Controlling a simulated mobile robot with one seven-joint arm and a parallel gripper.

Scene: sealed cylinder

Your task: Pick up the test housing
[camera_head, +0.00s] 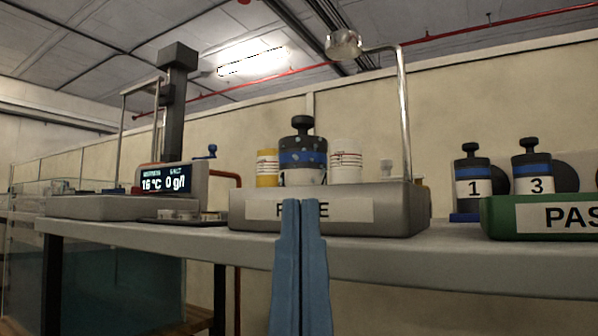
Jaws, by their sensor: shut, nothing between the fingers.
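A dark cylindrical housing (303,158) with a black knob, a blue band and pale spots stands upright on the grey labelled basin (415,212). It carries no readable number; its lowest part is hidden. It looks like the test housing. Two similar housings, marked 1 (473,188) and 3 (533,185), stand at the right. My gripper (302,203) is blue, points up and is shut and empty. It appears in front of the basin, below the spotted housing and apart from it. It hides the middle of the basin's label.
A yellow container (267,168) and a white one (346,160) flank the spotted housing. A bent metal pipe (404,115) with a shower head (343,44) rises over the basin. A green PASS tray (500,218) is right; a display unit (172,181) is left. The bench edge (400,262) runs across.

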